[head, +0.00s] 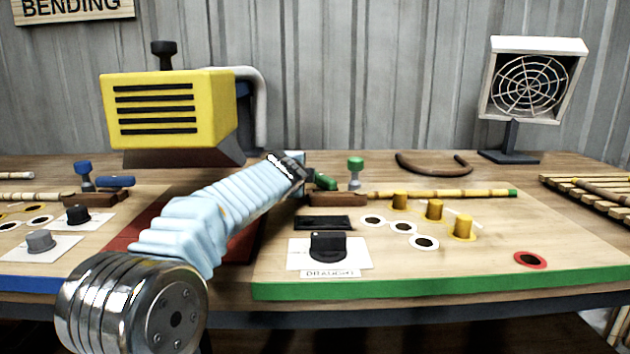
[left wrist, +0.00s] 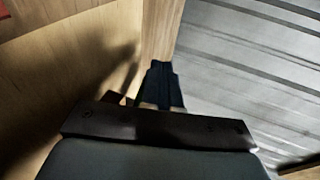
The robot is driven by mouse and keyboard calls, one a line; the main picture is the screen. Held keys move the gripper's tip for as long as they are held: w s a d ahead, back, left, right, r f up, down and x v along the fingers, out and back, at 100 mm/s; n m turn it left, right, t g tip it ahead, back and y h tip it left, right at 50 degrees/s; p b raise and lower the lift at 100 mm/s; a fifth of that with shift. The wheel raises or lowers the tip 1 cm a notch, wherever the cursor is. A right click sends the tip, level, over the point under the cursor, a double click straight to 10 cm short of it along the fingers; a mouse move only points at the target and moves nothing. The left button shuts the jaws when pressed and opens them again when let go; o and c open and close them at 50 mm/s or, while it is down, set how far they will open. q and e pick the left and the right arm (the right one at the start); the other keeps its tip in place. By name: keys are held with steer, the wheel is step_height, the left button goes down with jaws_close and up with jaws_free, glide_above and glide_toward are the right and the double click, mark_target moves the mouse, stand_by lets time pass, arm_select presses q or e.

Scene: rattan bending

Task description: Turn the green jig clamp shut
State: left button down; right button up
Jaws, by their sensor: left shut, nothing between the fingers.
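The green jig clamp has a green lever (head: 325,183) and a green knob (head: 356,164) on a metal post. It stands on the right board, at the left end of a bamboo-like rattan pole (head: 440,194). My left arm reaches in from the lower left, and its far end is just left of the green lever. Its shut, empty fingers (left wrist: 161,85) show in the left wrist view over bare wood. My arm partly hides the clamp's left side, and I cannot tell whether the fingers touch the lever. My right gripper is not in view.
Right of the clamp are yellow pegs (head: 434,210) and dark holes. A black draught knob (head: 327,247) sits in front. A blue clamp (head: 115,182) stands on the left board. A yellow heater box (head: 168,108) stands behind my arm, and a fan (head: 530,84) at back right.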

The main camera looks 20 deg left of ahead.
arm_select(q)
steer(key=shift+w+a, duration=0.1)
steer(key=shift+w, duration=0.4)
stand_by(0.4)
stand_by(1.9)
